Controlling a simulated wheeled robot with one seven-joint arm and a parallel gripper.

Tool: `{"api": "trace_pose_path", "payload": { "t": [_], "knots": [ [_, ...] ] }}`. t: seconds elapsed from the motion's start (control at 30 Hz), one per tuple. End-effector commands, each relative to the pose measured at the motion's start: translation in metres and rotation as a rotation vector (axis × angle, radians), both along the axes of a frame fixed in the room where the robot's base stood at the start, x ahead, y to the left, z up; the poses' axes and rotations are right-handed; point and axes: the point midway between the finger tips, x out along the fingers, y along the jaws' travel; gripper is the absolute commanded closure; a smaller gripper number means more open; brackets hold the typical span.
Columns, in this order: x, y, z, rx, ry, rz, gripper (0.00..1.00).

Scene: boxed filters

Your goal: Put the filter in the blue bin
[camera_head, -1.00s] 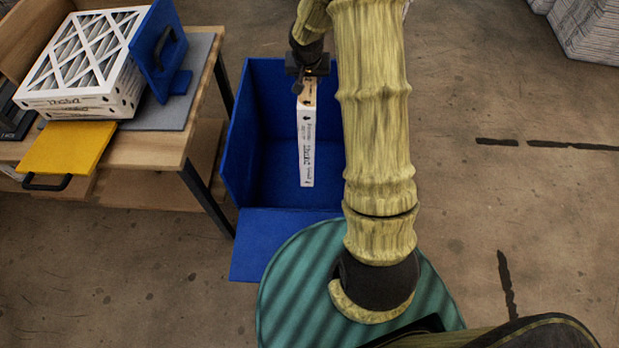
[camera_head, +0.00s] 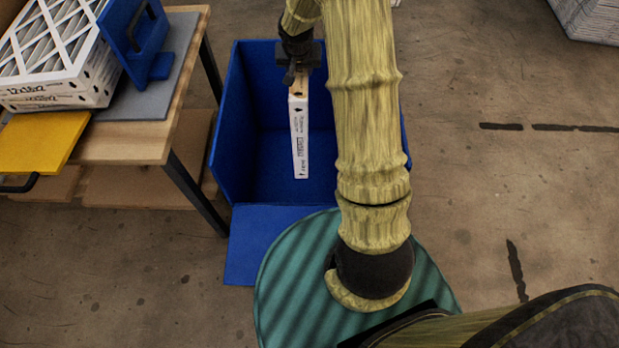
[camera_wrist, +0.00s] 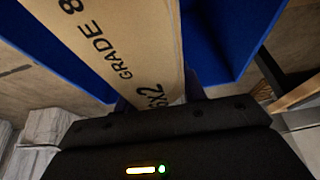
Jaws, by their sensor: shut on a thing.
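The filter (camera_head: 299,137) is a thin white-edged panel with printed text, held upright, edge toward the head camera. My gripper (camera_head: 298,78) is shut on its top end. In the wrist view the filter's brown cardboard edge (camera_wrist: 125,40) runs away from my gripper (camera_wrist: 160,100), with blue bin walls on both sides. The blue bin (camera_head: 225,150) stands on the floor with its front flap (camera_head: 262,245) folded down. In the head view the filter hangs in front of the bin's interior. I cannot tell whether its lower end touches the bin floor. My arm hides the bin's right part.
A wooden table (camera_head: 130,143) stands left of the bin, bearing more boxed filters (camera_head: 60,50), a blue handled plate (camera_head: 135,35) and a yellow handled plate (camera_head: 42,140). White stacks (camera_head: 592,15) lie at the far right. The floor on the right is mostly clear.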

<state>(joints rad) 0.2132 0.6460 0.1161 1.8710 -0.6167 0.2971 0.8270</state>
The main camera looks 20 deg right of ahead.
Motion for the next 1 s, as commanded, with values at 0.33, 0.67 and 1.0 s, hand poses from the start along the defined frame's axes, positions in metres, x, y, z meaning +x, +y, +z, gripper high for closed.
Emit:
{"api": "trace_pose_path", "payload": {
  "t": [0.33,0.67,1.0],
  "knots": [
    [0.0,0.001,-0.089,0.0,-0.001,0.002,1.0],
    [0.0,0.001,-0.161,0.0,-0.001,0.001,1.0],
    [0.0,0.001,-0.233,0.0,-0.001,0.001,1.0]
  ]
}}
